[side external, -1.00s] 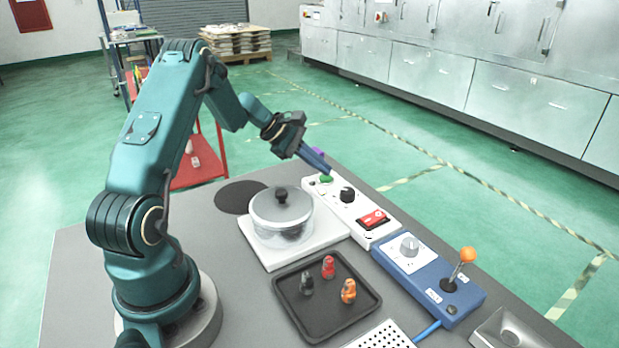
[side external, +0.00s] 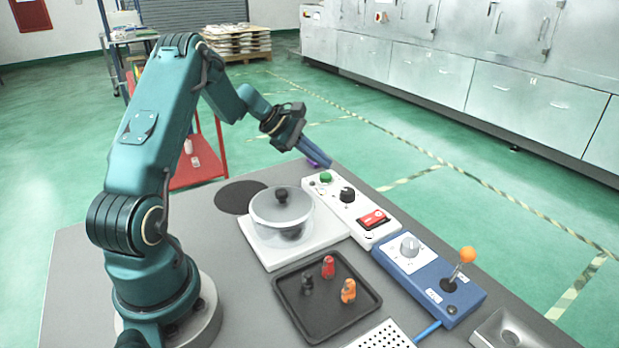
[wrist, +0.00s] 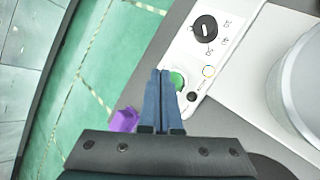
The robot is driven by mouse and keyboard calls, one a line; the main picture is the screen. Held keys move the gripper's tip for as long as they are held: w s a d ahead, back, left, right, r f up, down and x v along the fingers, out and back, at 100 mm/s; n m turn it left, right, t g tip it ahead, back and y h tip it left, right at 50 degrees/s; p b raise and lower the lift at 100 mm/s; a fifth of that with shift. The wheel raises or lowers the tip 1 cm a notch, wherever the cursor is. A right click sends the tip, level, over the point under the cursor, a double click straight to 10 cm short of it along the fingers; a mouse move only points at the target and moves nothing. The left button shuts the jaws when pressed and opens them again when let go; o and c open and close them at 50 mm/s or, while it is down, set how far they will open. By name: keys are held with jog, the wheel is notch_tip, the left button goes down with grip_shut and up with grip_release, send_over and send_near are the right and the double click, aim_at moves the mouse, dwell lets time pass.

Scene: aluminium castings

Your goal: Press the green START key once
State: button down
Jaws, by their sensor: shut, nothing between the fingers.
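The green START key (side external: 326,178) is a round button near the far end of the white control box (side external: 345,208). In the wrist view the green key (wrist: 177,80) shows just right of the fingertips, partly hidden by the right finger. My gripper (side external: 329,165) has its blue fingers shut and empty, pointing down at a slant. In the side view the fingertips appear just above and behind the key, with a small gap. In the wrist view the fingertips (wrist: 160,72) overlap the box's edge. No contact with the key shows.
The box also carries a black knob (side external: 347,194) and a red switch or display (side external: 373,218). A purple object (wrist: 124,120) lies beside the box. A lidded pot (side external: 283,215) stands close by. A blue joystick box (side external: 430,280) and dark tray (side external: 325,305) are nearer the camera.

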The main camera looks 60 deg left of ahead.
jog(key=shift+r, duration=2.45)
